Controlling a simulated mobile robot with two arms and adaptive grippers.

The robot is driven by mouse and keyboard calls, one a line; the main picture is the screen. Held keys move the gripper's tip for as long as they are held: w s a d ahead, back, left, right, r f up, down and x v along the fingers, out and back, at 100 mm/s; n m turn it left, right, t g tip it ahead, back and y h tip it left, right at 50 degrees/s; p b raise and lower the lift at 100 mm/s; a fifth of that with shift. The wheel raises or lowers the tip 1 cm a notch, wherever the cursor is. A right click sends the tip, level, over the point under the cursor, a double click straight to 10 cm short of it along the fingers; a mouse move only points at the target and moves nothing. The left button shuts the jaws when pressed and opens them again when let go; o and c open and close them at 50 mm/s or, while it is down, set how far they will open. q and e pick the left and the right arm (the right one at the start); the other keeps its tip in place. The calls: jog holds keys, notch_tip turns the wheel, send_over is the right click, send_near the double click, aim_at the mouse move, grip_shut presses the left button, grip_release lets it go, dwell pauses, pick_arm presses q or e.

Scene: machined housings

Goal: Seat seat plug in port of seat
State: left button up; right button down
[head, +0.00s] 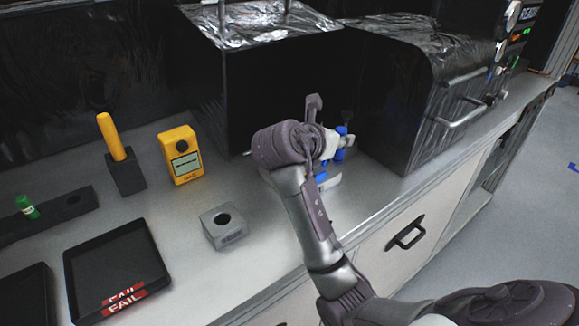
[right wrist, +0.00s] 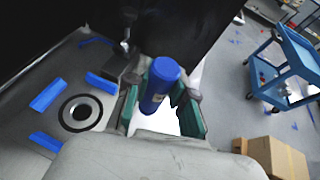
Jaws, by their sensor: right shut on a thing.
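The plug (right wrist: 160,88), a blue cylinder, is between the green pads of my right gripper (right wrist: 163,114) in the right wrist view. The gripper is shut on it. In the head view my right gripper (head: 338,142) is in front of the dark boxes, with blue showing at its fingers. Blue strips surround this port. In the head view my arm hides the port. My left gripper is not in view.
A grey block with a round hole (head: 223,232) stands on the counter. Left of it are a black FAIL tray (head: 85,262), a yellow meter (head: 180,155) and an orange-handled tool (head: 112,137). Foil-topped dark boxes (head: 270,85) (head: 400,85) stand behind and right of my gripper.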

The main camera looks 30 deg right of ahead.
jog(key=w+a+f, duration=0.1)
jog(key=w+f, duration=0.1)
jog(key=w, duration=0.1)
jog(key=w+a+f+p, duration=0.1)
jog(key=w+f, duration=0.1)
jog(key=w, duration=0.1)
jog(key=w+a+f, duration=0.1)
jog(key=w+f, duration=0.2)
jog(key=w, duration=0.1)
jog(key=shift+a+f, duration=0.1)
jog(key=shift+a, duration=0.2)
notch_tip(320, 180, down, 2)
jog(key=shift+f+p, duration=0.2)
jog(key=shift+p, duration=0.3)
jog(key=shift+f, duration=0.35)
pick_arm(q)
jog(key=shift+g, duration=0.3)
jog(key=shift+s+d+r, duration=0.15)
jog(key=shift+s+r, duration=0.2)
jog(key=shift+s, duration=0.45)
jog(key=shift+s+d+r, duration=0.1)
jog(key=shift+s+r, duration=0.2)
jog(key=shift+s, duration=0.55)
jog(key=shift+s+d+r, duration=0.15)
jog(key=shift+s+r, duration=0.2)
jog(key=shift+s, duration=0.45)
pick_arm(e)
jog(key=shift+f, duration=0.15)
